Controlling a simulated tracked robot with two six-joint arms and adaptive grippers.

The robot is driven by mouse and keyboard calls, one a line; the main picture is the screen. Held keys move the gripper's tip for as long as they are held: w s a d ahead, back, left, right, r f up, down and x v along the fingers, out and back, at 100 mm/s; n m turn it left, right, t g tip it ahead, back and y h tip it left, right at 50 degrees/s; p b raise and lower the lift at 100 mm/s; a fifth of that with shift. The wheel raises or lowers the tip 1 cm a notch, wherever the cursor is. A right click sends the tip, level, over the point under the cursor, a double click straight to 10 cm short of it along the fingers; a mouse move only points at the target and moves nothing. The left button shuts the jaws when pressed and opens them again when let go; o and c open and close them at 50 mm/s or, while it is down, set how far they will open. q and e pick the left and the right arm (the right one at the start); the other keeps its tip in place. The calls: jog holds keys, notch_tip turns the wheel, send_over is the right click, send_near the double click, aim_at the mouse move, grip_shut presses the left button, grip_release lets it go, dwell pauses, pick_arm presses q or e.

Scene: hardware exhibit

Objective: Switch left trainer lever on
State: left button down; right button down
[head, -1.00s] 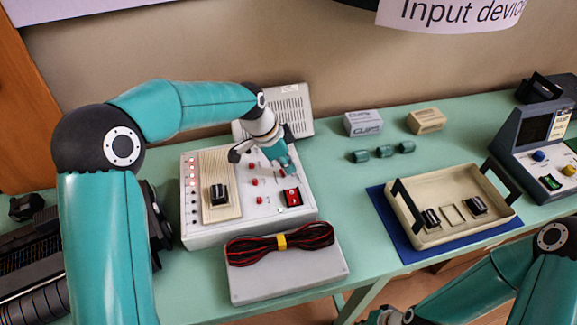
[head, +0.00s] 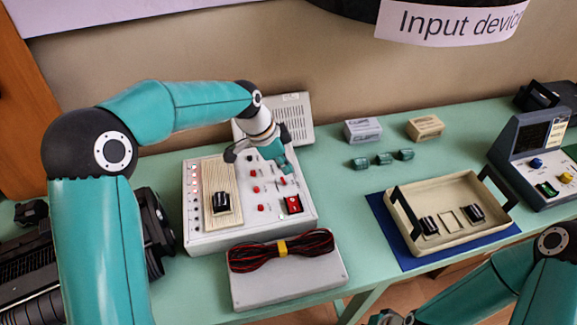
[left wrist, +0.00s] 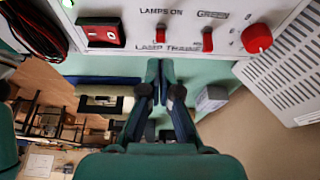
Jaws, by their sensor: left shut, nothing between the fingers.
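The lamp trainer (head: 245,228) is a pale sloped box left of the middle in the head view. Its panel carries small red levers, a red rocker switch (head: 293,204) in a black frame, and a column of small lamps on the left. In the left wrist view, two red levers (left wrist: 160,33) (left wrist: 207,40) stand beside the "LAMPS ON" and "GREEN" labels. My left gripper (head: 288,167) is shut and empty, over the panel's upper right part. In the left wrist view its fingertips (left wrist: 160,65) appear just below the panel's edge; contact cannot be told. My right gripper (head: 385,317) is mostly cut off.
A cable bundle (head: 282,250) lies on a grey box (head: 290,283) in front of the trainer. A beige tray (head: 455,237) on a blue mat and a second device (head: 533,150) stand right. A grey vented box (head: 296,108) stands behind. Table between trainer and tray is clear.

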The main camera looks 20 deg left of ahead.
pick_arm(q)
jog(key=s+a+r+p, duration=0.2)
jog(key=a+r+p, duration=0.1)
jog(key=r, duration=0.3)
jog(key=shift+s+a+r, duration=0.15)
jog(key=shift+a+r, duration=0.2)
jog(key=shift+a, duration=0.2)
